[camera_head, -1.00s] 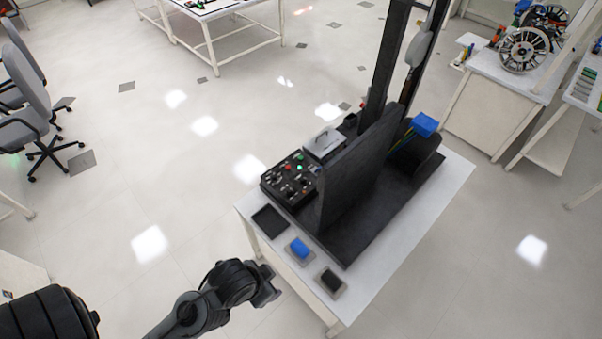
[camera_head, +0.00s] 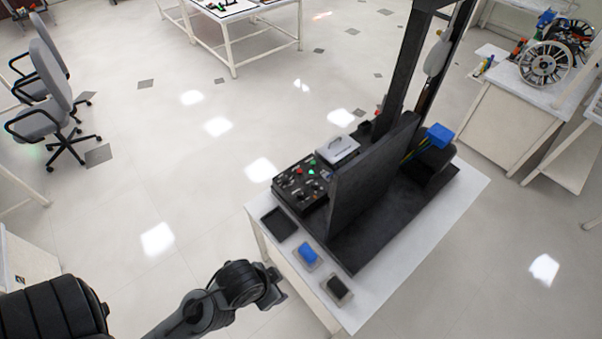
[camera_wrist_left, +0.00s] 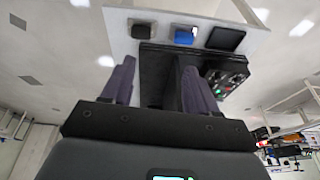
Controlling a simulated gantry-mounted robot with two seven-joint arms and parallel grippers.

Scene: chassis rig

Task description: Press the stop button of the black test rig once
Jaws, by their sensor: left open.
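The black test rig (camera_head: 372,190) stands on a white table in the head view. Its control panel (camera_head: 302,185), with several knobs and red and green buttons, is on its left side. Which of the buttons is the stop button is too small to tell. The panel also shows in the left wrist view (camera_wrist_left: 226,78), right of the fingers. My left gripper (camera_head: 281,290) is off the table's near left edge, apart from the panel. In the left wrist view its two fingers (camera_wrist_left: 155,88) are spread and empty. My right gripper is not in view.
On the white table (camera_head: 375,307) in front of the panel are a black tray (camera_head: 279,224), a blue block (camera_head: 308,254) and a black block (camera_head: 338,288). The tall rig post rises behind. Open floor lies left of the table.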

